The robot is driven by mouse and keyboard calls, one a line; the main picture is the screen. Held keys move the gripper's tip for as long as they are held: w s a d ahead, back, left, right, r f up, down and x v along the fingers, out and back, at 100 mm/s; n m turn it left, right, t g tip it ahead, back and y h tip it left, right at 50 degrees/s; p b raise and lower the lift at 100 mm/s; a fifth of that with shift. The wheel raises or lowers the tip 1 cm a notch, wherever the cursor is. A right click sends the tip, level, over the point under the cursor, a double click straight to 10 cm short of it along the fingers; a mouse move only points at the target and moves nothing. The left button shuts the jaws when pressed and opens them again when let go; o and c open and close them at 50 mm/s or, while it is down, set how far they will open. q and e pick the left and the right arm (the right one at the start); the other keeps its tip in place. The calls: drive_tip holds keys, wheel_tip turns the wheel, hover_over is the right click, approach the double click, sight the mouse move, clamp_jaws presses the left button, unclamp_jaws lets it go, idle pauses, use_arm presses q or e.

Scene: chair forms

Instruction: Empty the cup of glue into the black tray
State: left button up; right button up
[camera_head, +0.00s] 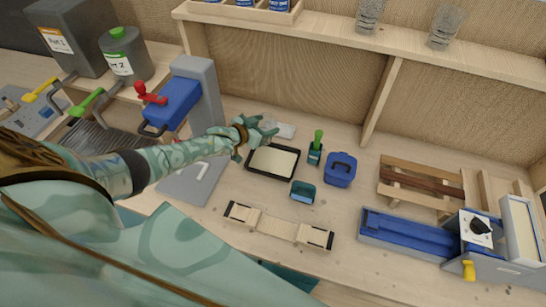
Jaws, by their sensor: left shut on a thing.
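The black tray (250,171) lies on the wooden bench near the middle, with a flat cream-coloured layer inside its dark rim. My left gripper (262,131) is at the tray's far left corner, above the bench, shut on a small pale, see-through thing (283,130) that looks like the cup. The cup is partly hidden by the fingers, and I cannot tell its tilt or whether glue is in it. My right gripper is not in view.
Right of the tray stand a green-handled tool (317,147), a blue container (341,169) and a small teal box (303,192). A wooden piece with black ends (278,227) lies in front. A blue press (178,103) stands at left, a blue machine (410,232) at right.

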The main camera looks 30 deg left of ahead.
use_arm(q)
drive_tip(key=shift+f+n+h, duration=0.25)
drive_tip(key=shift+n+h, duration=0.05)
drive_tip(key=shift+n, duration=0.3)
drive_tip(key=shift+d, duration=0.1)
wheel_tip(320, 180, up, 5)
drive_tip(key=p, duration=0.4)
drive_tip(key=shift+r+p, duration=0.15)
drive_tip(key=shift+p, duration=0.2)
